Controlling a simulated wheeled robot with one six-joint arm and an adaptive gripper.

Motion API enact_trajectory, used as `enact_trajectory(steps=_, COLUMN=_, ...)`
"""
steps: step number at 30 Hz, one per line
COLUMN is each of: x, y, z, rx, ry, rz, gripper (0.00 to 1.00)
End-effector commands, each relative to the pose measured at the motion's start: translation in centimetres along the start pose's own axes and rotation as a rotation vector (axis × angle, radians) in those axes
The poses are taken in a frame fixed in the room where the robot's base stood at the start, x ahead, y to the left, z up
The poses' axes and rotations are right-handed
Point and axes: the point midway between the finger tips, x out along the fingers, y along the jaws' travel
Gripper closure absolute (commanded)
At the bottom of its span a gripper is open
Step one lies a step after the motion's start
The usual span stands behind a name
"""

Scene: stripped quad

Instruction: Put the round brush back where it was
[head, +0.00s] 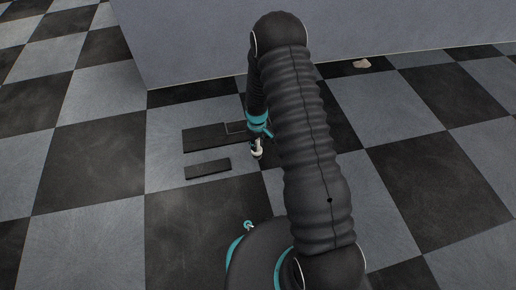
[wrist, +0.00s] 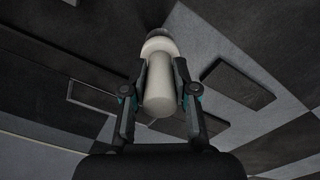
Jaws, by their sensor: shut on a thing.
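The round brush (wrist: 159,92) has a pale, rounded handle and a wider, darker head at its far end in the wrist view. My gripper (wrist: 161,78) is shut on the handle, with one finger on each side. In the head view the brush (head: 257,152) shows as a small white piece below my gripper (head: 259,138). It is near the right end of a long dark slab on the floor. I cannot tell whether the brush touches anything below it.
The long dark slab (head: 203,137) and a shorter one (head: 207,169) lie on the checkered floor. A thin pale rectangular outline (wrist: 92,97) is left of the brush. A grey wall (head: 190,45) stands behind. A small beige object (head: 362,63) lies near it. Floor to the left is clear.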

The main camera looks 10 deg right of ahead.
Motion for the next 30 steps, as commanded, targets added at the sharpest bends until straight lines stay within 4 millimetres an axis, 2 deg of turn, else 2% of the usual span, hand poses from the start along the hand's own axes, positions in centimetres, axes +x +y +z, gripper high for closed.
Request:
enact_trajectory(steps=3, x=2.0, y=-0.1, z=0.1, rx=0.0, ry=-0.003, rz=-0.002, gripper=1.0)
enact_trajectory(steps=6, x=3.0, y=0.0, z=0.1, rx=0.001, ry=-0.001, rz=-0.001, gripper=1.0)
enact_trajectory(steps=18, x=3.5, y=0.0, z=0.1, rx=0.001, ry=0.0, rz=0.0, gripper=1.0)
enact_trajectory(steps=19, x=3.4, y=0.0, z=0.1, rx=0.001, ry=0.0, rz=0.0, gripper=0.67)
enact_trajectory(steps=21, x=3.4, y=0.0, z=0.1, rx=0.001, ry=-0.001, rz=0.0, gripper=0.5)
enact_trajectory(steps=22, x=3.4, y=0.0, z=0.1, rx=0.001, ry=-0.001, rz=0.0, gripper=0.47)
enact_trajectory(steps=30, x=3.3, y=0.0, z=0.1, rx=0.001, ry=-0.001, rz=0.0, gripper=0.47)
